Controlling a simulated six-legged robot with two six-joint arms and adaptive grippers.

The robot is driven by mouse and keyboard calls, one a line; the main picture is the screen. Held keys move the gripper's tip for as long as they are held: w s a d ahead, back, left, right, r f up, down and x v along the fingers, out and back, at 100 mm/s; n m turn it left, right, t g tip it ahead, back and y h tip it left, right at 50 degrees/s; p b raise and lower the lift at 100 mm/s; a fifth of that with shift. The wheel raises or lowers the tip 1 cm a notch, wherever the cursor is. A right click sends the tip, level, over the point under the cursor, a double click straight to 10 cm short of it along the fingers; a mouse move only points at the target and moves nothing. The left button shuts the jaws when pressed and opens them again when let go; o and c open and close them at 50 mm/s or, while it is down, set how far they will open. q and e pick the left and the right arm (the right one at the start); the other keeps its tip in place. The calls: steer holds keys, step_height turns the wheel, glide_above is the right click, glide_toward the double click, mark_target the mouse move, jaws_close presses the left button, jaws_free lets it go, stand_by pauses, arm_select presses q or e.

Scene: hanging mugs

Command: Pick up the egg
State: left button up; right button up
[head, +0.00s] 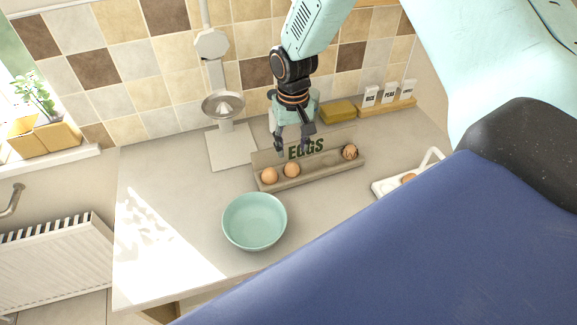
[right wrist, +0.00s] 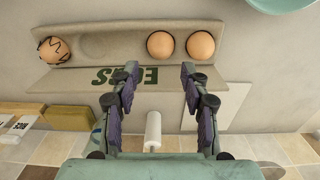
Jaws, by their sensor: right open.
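Two plain brown eggs, the left one (head: 269,175) and its neighbour (head: 291,170), sit in the left part of a grey egg holder (head: 322,172) marked EGGS. A third egg with dark line markings (head: 350,152) sits at its right end. In the right wrist view the plain eggs (right wrist: 160,45) (right wrist: 200,45) and the marked egg (right wrist: 53,50) lie beyond the fingertips, with an empty hollow between. My right gripper (head: 293,149) is open and empty, fingers pointing down, above the back of the holder. It touches no egg that I can see. My left gripper is out of view.
A teal bowl (head: 255,235) stands in front of the holder. A white tray (head: 385,188) at right holds a brown object, partly hidden. A metal-dished stand (head: 222,106) is behind left. A yellow box (head: 338,111) and small labelled containers (head: 388,95) line the wall. The left counter is clear.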

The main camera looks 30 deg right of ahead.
mark_target(292, 163)
steer(key=f, duration=0.2)
steer(key=shift+s+f, duration=0.3)
steer(key=shift+s, duration=0.05)
step_height(292, 163, down, 4)
steer(key=shift+w+a+f+p, duration=0.1)
steer(key=shift+w+p, duration=0.05)
steer(key=shift+p, duration=0.5)
steer(key=shift+f, duration=0.2)
steer(key=shift+c, duration=0.2)
steer(key=shift+r, duration=0.1)
steer(key=shift+c, duration=1.3)
